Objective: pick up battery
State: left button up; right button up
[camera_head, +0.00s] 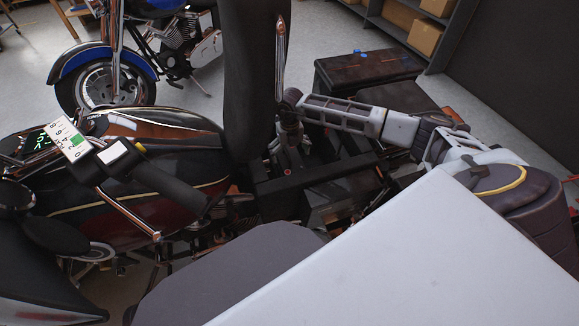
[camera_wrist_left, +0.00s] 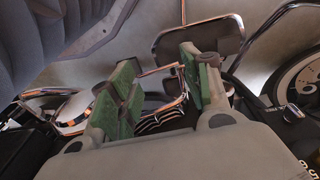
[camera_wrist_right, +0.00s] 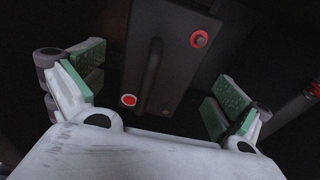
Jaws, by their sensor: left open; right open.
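The battery (camera_wrist_right: 165,62) is a dark upright box with two red round terminals. In the right wrist view it lies between and beyond the spread fingers of my right gripper (camera_wrist_right: 157,88), which is open and empty. No contact shows. In the head view my right gripper (camera_head: 289,125) points down over the dark frame behind the motorcycle tank; a small red dot shows just below it, and most of the battery is hard to make out there. My left gripper (camera_wrist_left: 160,88) is open and empty, with its green pads apart, near a chrome-framed mirror (camera_wrist_left: 205,38).
The near motorcycle's tank (camera_head: 170,135) and handlebar grip (camera_head: 165,182) fill the left. A tall dark seat (camera_head: 255,75) stands close beside my right gripper. A blue motorcycle (camera_head: 105,75) is behind. A dark cabinet (camera_head: 365,70) and shelves with boxes (camera_head: 425,40) are at the back right.

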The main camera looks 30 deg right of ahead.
jog(key=shift+f, duration=1.15)
pick_arm(q)
jog(key=shift+d+r, duration=0.15)
jog(key=shift+r, duration=0.6)
jog(key=shift+w, duration=0.15)
pick_arm(e)
jog(key=c, duration=1.9)
pick_arm(q)
jog(key=shift+w, duration=0.1)
pick_arm(e)
jog(key=shift+w+r, duration=0.1)
jog(key=shift+c, duration=1)
jog(key=shift+r, duration=0.1)
